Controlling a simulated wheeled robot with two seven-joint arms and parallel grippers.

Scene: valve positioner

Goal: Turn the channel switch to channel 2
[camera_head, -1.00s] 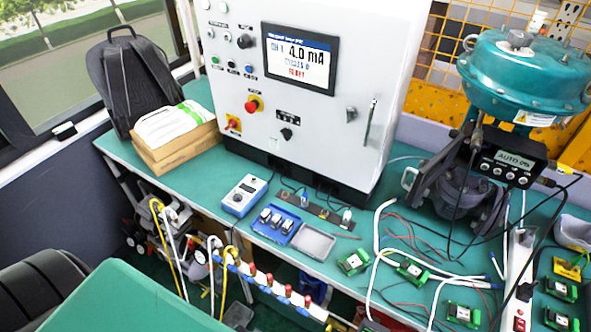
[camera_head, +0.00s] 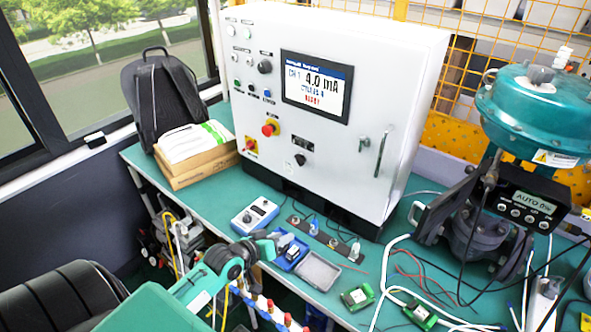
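A white control cabinet (camera_head: 350,150) stands on the bench. Its screen (camera_head: 317,85) reads CH 1 and 4.0 mA. A black rotary knob (camera_head: 265,66) sits left of the screen, and another black knob (camera_head: 300,160) sits below it under a dark label plate. The labels are too small to read, so I cannot tell which knob is the channel switch. My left arm comes in from the lower left. Its gripper end (camera_head: 274,243) is small, below the cabinet near the bench's front edge and apart from both knobs. Its fingers are not clear. My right gripper is not in view.
A red emergency button (camera_head: 270,128) and a red-yellow switch (camera_head: 251,144) are left of the lower knob. A blue meter (camera_head: 254,215) and a blue tray (camera_head: 290,256) lie in front of the cabinet. A teal valve actuator (camera_head: 540,105) stands at the right, with loose cables around it.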

